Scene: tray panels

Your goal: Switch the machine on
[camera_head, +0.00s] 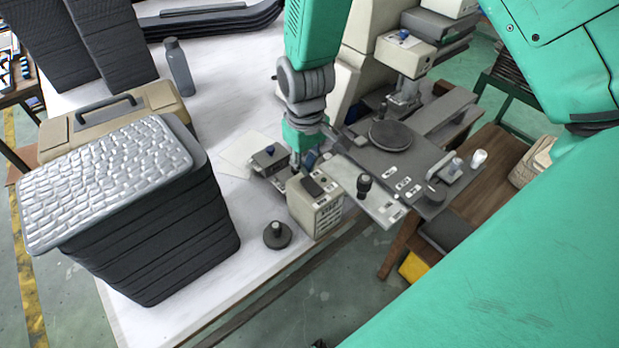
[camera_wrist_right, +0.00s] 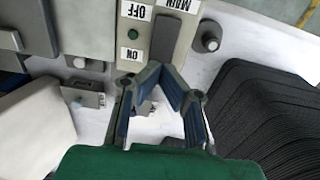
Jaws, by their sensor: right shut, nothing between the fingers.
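The beige switch box (camera_head: 316,209) stands at the table's front edge in the head view. A dark rocker switch (camera_head: 312,186) is on its top. In the right wrist view the box (camera_wrist_right: 148,50) appears inverted, with MAIN, OFF and ON labels and the dark rocker (camera_wrist_right: 163,38). Which way the rocker is tipped I cannot tell. My right gripper (camera_head: 308,162) points down just behind the rocker. In the wrist view its shut, empty fingertips (camera_wrist_right: 164,72) are beside the ON end; contact is unclear. My left gripper is not in view.
A dark tray stack (camera_head: 150,240) fills the left. White table lies between.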

